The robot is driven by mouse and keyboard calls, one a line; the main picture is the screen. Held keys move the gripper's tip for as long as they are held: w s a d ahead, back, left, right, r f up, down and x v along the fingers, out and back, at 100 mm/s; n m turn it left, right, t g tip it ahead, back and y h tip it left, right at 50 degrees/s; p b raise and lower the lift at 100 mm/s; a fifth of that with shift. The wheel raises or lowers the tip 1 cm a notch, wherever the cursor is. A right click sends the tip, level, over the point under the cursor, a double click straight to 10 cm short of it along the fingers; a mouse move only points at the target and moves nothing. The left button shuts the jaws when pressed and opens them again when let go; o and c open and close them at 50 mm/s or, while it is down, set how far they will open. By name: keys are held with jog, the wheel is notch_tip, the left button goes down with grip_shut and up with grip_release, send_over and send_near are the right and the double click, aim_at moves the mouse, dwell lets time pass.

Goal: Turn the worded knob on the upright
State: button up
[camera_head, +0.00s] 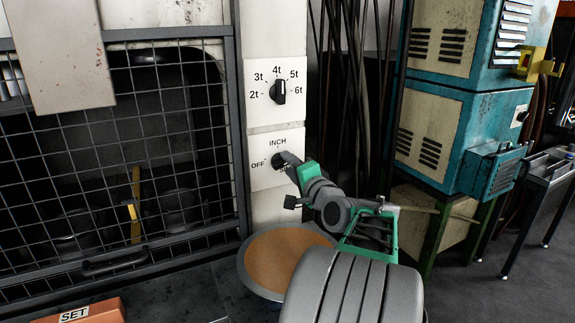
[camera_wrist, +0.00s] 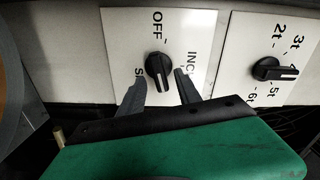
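The worded knob (camera_wrist: 158,70) is black and round with a bar grip, on a white plate (camera_head: 260,170) on the pale upright (camera_head: 262,129). OFF and INCH are readable; another word on the left in the wrist view is mostly hidden by a finger. The knob's white line lies toward its lower end in the wrist view, toward my gripper; no word shows there. My gripper (camera_wrist: 161,78) is open, with one finger on each side of the knob. I cannot tell whether they touch it. In the head view my gripper (camera_head: 287,160) largely covers the knob.
A second knob (camera_head: 278,92) with marks 2t to 6t sits above on the upright. A wire-mesh guard (camera_head: 170,130) is at the left. A round brown-topped stool (camera_head: 275,260) stands below. Dark rods (camera_head: 345,80) and a blue cabinet (camera_head: 470,130) are at the right.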

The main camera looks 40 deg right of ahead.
jog(key=v, duration=0.6)
jog(key=shift+b, duration=0.3)
jog(key=w+a+f+n+g+y+p, duration=0.25)
jog(key=a+f+n, duration=0.2)
jog(key=a, duration=0.55)
jog(key=w+a+f+n+g+y+p, duration=0.25)
jog(key=w+a+n, duration=0.2)
jog(key=a, duration=0.55)
jog(key=s+a+f+n+g+p, duration=0.1)
jog(key=s+a+f+n+g, duration=0.3)
jog(key=s+a, duration=0.4)
jog(key=s+a+f+n+g+p, duration=0.2)
jog(key=s+a+f+n+g, duration=0.1)
jog(key=s+a+n+g, duration=0.2)
jog(key=s+a, duration=0.2)
jog(key=s, duration=0.2)
jog(key=shift+a+f+n, duration=0.3)
jog(key=shift+a+f, duration=0.05)
jog(key=shift+f, duration=0.05)
